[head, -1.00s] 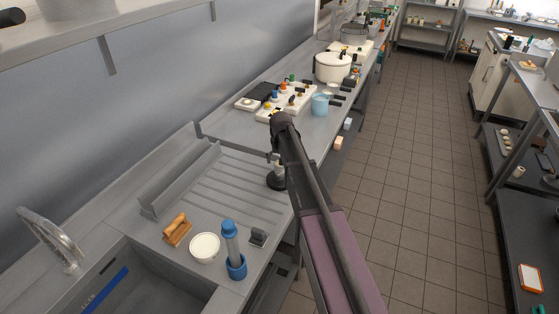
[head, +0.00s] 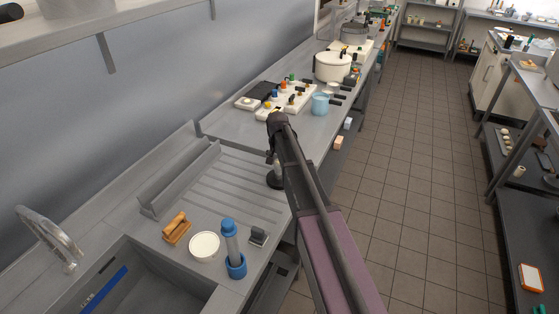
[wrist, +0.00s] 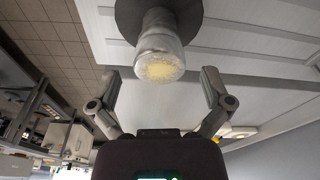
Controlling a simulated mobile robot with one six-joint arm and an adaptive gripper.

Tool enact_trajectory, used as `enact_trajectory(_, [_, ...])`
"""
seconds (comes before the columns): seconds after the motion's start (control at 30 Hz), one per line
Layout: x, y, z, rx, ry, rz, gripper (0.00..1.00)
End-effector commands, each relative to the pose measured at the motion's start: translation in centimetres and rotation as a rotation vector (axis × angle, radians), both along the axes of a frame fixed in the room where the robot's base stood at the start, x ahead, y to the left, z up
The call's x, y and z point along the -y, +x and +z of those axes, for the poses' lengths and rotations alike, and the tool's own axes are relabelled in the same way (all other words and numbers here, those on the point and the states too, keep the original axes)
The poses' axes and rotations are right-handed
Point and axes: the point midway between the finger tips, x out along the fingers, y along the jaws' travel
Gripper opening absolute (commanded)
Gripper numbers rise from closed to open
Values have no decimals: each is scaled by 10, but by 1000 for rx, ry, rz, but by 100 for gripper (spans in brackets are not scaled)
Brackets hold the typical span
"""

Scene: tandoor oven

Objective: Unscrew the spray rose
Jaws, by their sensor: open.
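The spray rose (wrist: 160,65) shows in the wrist view as a pale, shiny round head with a speckled yellowish face. It sits on a greyish-white stem rising from a round black base (wrist: 160,12). My gripper (wrist: 161,78) is open, with one finger on each side of the head and visible gaps on both sides. In the head view, the black base (head: 274,181) stands on the ribbed drainboard near its front edge. My gripper (head: 274,152) is directly over it, and my arm hides most of the fitting.
On the drainboard are a wooden-handled brush (head: 177,229), a white bowl (head: 204,246), a blue-capped cylinder (head: 232,248) and a small grey block (head: 259,236). The sink (head: 110,290) is at lower left. Pots and a blue mug (head: 320,104) stand farther along the counter.

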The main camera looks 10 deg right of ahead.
Motion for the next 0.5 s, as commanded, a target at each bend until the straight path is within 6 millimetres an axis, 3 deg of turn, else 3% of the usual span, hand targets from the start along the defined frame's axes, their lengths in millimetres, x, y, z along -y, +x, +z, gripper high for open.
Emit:
enact_trajectory(0.2, [0, 0, -20, 0, 0, 1, 99])
enact_trajectory(0.5, [0, 0, -22, 0, 0, 1, 99])
